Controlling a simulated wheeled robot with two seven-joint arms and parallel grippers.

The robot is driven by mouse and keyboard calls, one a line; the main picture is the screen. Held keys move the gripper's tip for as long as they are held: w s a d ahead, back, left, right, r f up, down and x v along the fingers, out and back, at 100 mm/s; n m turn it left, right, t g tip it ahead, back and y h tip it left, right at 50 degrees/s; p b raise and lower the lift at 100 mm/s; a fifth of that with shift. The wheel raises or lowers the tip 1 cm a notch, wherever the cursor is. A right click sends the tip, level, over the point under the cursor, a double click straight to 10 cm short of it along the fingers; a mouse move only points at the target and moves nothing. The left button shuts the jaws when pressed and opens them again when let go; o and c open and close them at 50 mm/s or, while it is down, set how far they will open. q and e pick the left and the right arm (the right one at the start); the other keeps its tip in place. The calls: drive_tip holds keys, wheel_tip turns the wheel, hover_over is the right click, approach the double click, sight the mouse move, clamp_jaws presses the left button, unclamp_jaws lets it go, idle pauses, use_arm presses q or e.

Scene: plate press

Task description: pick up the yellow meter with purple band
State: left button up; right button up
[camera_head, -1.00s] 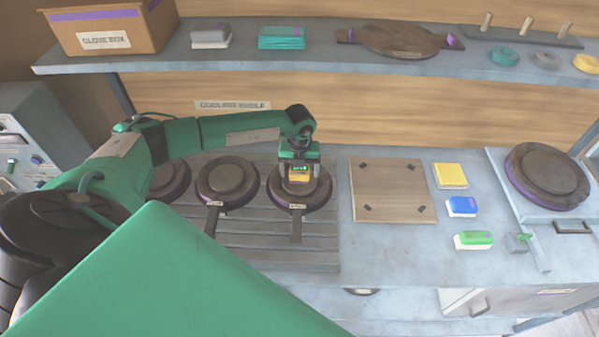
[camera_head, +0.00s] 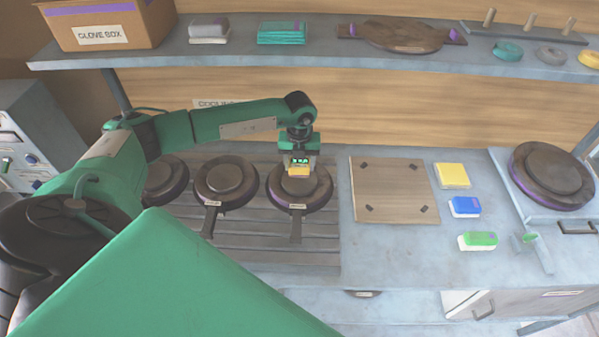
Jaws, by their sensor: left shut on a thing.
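The yellow meter (camera_head: 299,171) shows as a small yellow block with a lit green display at the rightmost dark round plate (camera_head: 318,189) on the slatted rack. My left gripper (camera_head: 299,165) comes down over it from above and is shut on it. The fingers hide part of the meter, and I cannot make out its purple band. I cannot tell whether the meter still touches the plate. My right gripper is not in view.
Two more dark plates (camera_head: 226,181) sit to the left on the rack (camera_head: 260,256). A wooden board (camera_head: 394,190) lies to the right, then yellow (camera_head: 452,176), blue (camera_head: 465,206) and green (camera_head: 478,241) items. A shelf (camera_head: 330,56) runs above my arm.

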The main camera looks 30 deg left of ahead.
sight(300, 162)
use_arm(q)
wheel_tip(300, 162, up, 4)
drive_tip(key=shift+f+b, duration=0.2)
drive_tip(key=shift+b, duration=0.75)
drive_tip(key=s+d+b, duration=0.2)
drive_tip(key=s+d, duration=0.1)
drive_tip(key=s, duration=0.2)
drive_tip(key=s+d+b, duration=0.2)
drive_tip(key=s+d, duration=0.1)
drive_tip(key=s, duration=0.2)
drive_tip(key=s+d+b, duration=0.2)
drive_tip(key=s+d, duration=0.1)
drive_tip(key=s, duration=0.2)
drive_tip(key=shift+s+d, duration=0.3)
drive_tip(key=shift+s, duration=0.1)
drive_tip(key=shift+s+d+r, duration=0.1)
drive_tip(key=shift+s+d, duration=0.25)
drive_tip(key=shift+s, duration=0.15)
drive_tip(key=shift+a, duration=0.1)
